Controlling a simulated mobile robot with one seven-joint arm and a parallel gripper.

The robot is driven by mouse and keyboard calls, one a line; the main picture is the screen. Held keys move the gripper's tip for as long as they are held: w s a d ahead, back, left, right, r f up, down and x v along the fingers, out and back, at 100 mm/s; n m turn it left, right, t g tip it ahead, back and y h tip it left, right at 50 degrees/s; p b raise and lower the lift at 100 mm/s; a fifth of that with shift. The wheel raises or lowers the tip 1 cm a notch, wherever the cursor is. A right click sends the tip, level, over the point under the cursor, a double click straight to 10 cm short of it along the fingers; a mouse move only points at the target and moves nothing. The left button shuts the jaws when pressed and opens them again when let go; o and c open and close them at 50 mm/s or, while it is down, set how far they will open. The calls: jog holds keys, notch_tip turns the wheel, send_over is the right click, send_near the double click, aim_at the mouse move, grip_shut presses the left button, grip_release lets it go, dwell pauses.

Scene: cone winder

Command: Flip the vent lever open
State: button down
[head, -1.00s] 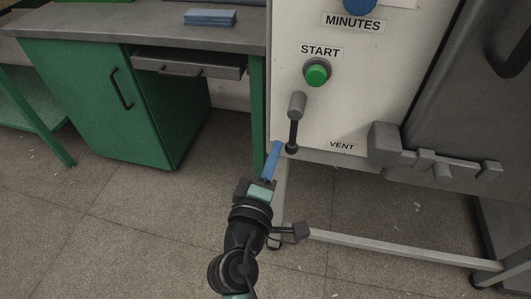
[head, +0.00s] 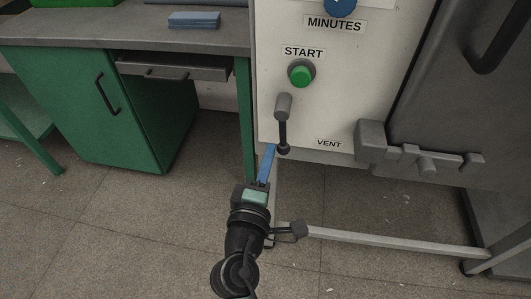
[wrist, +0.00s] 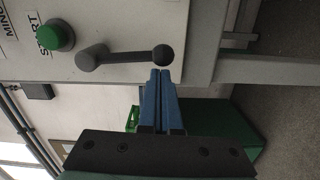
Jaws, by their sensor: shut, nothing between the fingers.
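The vent lever (head: 282,124) is a dark handle on the pale machine panel, above and left of the "VENT" label (head: 329,143). It hangs down from a grey pivot and ends in a dark ball. In the wrist view the lever (wrist: 125,56) lies across the picture, with its ball at the right end. My gripper (head: 271,148) has blue fingers, shut and empty. Its tips are just left of and below the ball in the head view. In the wrist view the fingertips (wrist: 160,73) are right by the ball; I cannot tell whether they touch it.
A green START button (head: 301,74) and a blue MINUTES knob (head: 340,5) sit above the lever. A grey latch block (head: 372,141) juts out at the right. A green bench (head: 120,110) stands at the left, with open floor in front.

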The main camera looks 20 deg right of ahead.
aim_at(287, 152)
jog(key=s+d+n+p, duration=0.1)
jog(key=n, duration=0.1)
jog(key=d+n+p, duration=0.1)
jog(key=shift+s+d+r+n, duration=0.1)
jog(key=shift+s+d+n, duration=0.25)
jog(key=shift+s+n, duration=0.05)
jog(key=s+d+r+n+p, duration=0.4)
jog(key=n+p, duration=0.4)
jog(key=n, duration=0.3)
jog(key=shift+d+r+n+t, duration=0.3)
jog(key=shift+d+r+t, duration=0.15)
jog(key=shift+d, duration=0.45)
notch_tip(287, 152, down, 4)
jog(key=a+b, duration=0.2)
jog(key=b, duration=0.2)
jog(key=v, duration=0.9)
jog(key=shift+s+r+b, duration=0.3)
jog(key=shift+b, duration=0.05)
jog(key=shift+a, duration=0.1)
